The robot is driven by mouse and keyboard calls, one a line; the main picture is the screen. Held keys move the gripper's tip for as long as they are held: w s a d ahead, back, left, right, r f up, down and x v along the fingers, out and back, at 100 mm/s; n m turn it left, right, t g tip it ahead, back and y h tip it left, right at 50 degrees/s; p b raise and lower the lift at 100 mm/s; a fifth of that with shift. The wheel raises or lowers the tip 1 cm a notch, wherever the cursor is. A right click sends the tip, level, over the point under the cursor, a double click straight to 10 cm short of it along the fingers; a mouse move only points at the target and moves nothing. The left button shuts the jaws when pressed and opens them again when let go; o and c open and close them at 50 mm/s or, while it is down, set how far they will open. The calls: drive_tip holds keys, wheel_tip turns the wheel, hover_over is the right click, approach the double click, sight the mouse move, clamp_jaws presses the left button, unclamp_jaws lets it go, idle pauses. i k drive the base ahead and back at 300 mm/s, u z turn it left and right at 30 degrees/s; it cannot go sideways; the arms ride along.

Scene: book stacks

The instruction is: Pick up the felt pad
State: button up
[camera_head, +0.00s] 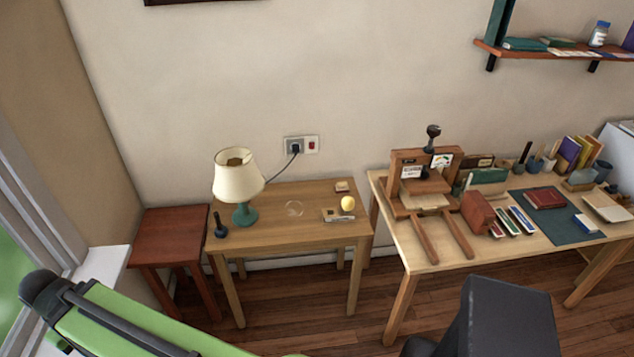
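I cannot pick out the felt pad for certain; the items that could be it are small from here. On the small wooden table (270,228) lie a small reddish-and-beige block (342,187) at the back right and a flat beige-and-grey item (338,216) nearer the front right. On the larger workbench (426,258) lies a small blue-and-white block (585,224) on a dark teal mat (561,232). A green arm link of mine crosses the lower left. My gripper is not in view.
A wooden press (425,185) and books crowd the workbench. A red-brown stool (172,237) stands left.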

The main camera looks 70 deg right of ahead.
sight(341, 186)
drive_tip(key=z, duration=0.05)
drive_tip(key=i, duration=0.6)
drive_tip(key=z, duration=1.35)
drive_tip(key=i, duration=1)
drive_tip(key=z, duration=0.05)
